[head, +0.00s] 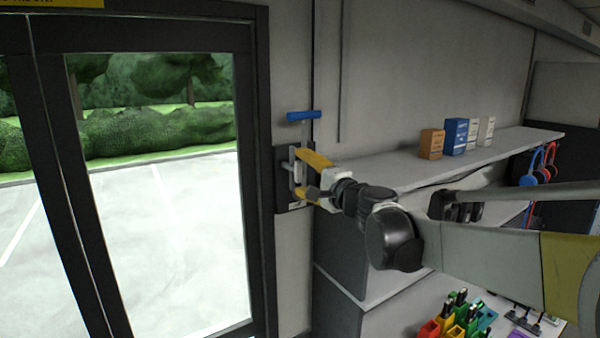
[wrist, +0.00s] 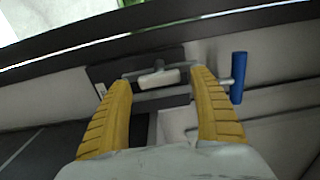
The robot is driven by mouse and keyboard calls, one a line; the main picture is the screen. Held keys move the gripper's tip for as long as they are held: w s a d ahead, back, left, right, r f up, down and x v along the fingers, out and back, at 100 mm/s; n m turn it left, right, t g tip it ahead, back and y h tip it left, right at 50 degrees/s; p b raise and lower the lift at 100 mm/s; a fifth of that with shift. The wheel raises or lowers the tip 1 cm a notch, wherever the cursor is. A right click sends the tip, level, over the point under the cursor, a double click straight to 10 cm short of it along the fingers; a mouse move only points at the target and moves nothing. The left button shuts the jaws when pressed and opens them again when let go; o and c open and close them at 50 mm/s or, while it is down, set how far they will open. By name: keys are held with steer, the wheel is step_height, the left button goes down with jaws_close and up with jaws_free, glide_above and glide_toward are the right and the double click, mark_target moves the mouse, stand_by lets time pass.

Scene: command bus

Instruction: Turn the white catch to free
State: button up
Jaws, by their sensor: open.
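The white catch (wrist: 158,78) is a short bar on a dark plate (head: 283,200) fixed to the wall beside the door; it lies across the gap between my fingertips in the wrist view. In the head view, the catch is partly hidden behind my fingers. My gripper (head: 302,174) is open, with its two yellow fingers facing the plate, one above the other. In the wrist view, the gripper (wrist: 164,79) has one finger on each side of the catch, and I cannot tell whether either touches it. A blue-handled lever (head: 304,115) sticks out just above the plate.
The glazed door (head: 160,190) with a dark frame is at left. A grey shelf (head: 400,177) at right carries several small boxes (head: 455,136). Headphones (head: 530,178) hang at its far end. Coloured bins (head: 450,325) stand below. In the wrist view, the blue handle (wrist: 238,78) is close to the right finger.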

steer(key=v, duration=1.1)
steer(key=s+d+f+n+g+h+b, duration=0.1)
steer(key=s+f+n+g+b, duration=0.1)
steer(key=s+f+b, duration=0.45)
steer(key=s+f+n+g+h+b, duration=0.1)
steer(key=s+f+n+b, duration=0.25)
steer(key=f, duration=0.65)
steer(key=s+d+f+n+g+h+b, duration=0.1)
steer(key=s+f+n+g+b, duration=0.1)
steer(key=s+f+b, duration=0.45)
steer(key=s+d+f+n+g+h+b, duration=0.1)
steer(key=s+d+f+h+b, duration=0.1)
steer(key=f, duration=0.6)
steer(key=s+d+f+n+g+h+b, duration=0.1)
steer(key=s+d+f+b, duration=0.3)
steer(key=f, duration=0.5)
steer(key=s+d+f+n+g+h+b, duration=0.1)
steer(key=s+d+f+n+h+b, duration=0.1)
steer(key=s+d+f, duration=0.4)
step_height(320, 180, down, 3)
steer(key=shift+s+d+r+h+b, duration=0.1)
steer(key=shift+s+d+h+b, duration=0.25)
steer(key=shift+s+h+b, duration=0.5)
